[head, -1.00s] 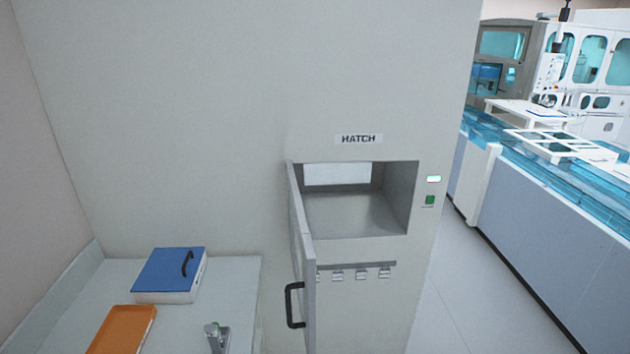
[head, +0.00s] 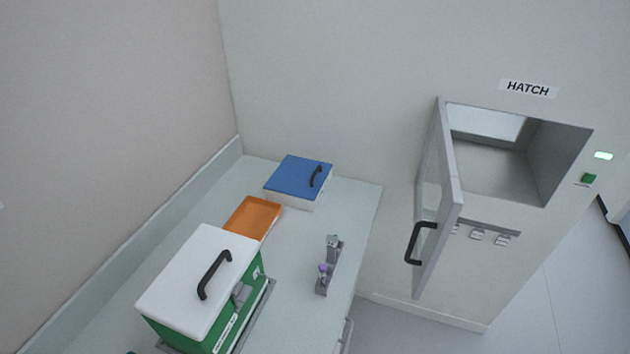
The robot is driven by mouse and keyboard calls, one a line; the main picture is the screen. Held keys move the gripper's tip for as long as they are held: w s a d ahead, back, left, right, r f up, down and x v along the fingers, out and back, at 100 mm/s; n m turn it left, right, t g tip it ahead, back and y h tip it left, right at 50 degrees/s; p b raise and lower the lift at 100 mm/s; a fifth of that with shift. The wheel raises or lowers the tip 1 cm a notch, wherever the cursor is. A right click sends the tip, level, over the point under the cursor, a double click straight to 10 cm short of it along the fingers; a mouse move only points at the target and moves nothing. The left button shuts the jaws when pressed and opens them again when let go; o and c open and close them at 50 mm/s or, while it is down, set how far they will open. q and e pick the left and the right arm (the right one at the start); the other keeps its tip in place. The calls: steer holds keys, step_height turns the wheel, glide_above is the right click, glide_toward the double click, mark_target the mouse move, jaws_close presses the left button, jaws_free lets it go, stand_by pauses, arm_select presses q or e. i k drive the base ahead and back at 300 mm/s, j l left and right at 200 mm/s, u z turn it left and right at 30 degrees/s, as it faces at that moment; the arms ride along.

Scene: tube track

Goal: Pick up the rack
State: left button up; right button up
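A small grey holder (head: 333,259) stands on the counter (head: 285,235) near its right edge, with a purple-capped tube (head: 323,270) in it. It looks like the rack, though it is too small to make out in detail. It has a taller upright part at its far end. Neither of my grippers is in the head view, and nothing is seen touching the holder.
A green box with a white lid (head: 201,281) stands left of the holder. An orange tray (head: 254,217) and a blue-lidded box (head: 299,180) sit farther back. The hatch door (head: 437,190) stands open at right, its hatch opening (head: 492,160) empty.

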mark_target(332, 242)
steer(key=l+u, duration=0.25)
steer(key=u, duration=0.2)
steer(key=i+l+u, duration=0.1)
steer(key=l+u, duration=0.2)
steer(key=u, duration=0.15)
steer(key=l+u, duration=0.25)
steer(key=u, duration=0.2)
steer(key=l+u, duration=0.25)
steer(key=u, duration=0.2)
steer(key=k+l+u, duration=0.15)
steer(key=u, duration=0.3)
steer(key=l, duration=0.1)
